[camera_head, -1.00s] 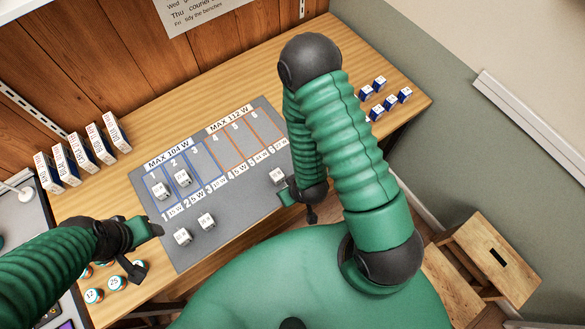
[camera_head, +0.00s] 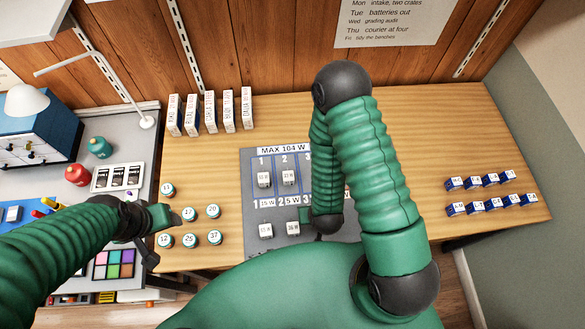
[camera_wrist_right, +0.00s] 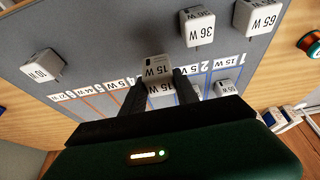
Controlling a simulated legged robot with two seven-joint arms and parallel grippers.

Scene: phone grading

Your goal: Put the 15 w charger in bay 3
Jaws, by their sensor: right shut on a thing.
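The 15 W charger (camera_wrist_right: 157,68), a small white block, is between the fingertips of my right gripper (camera_wrist_right: 160,88) in the right wrist view. It hangs over the row of bay labels, hiding the one between 2 and 4; whether it touches the board is unclear. In the head view my right gripper (camera_head: 312,222) is low over the grey board (camera_head: 250,207), and its charger is hidden there. Bay 3 (camera_head: 306,178) shows only its left part beside my forearm. Bays 1 and 2 hold chargers (camera_head: 263,179) (camera_head: 289,177). My left gripper (camera_head: 157,236) is beside numbered jars; its jaw gap is unclear.
The 36 W (camera_wrist_right: 197,27) and 65 W (camera_wrist_right: 257,16) chargers stand on the board close to my right gripper. A 10 W charger (camera_wrist_right: 42,65) stands farther off. Round jars (camera_head: 189,214) are left of the board, upright boxes (camera_head: 210,112) behind, blue-white blocks (camera_head: 490,180) right.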

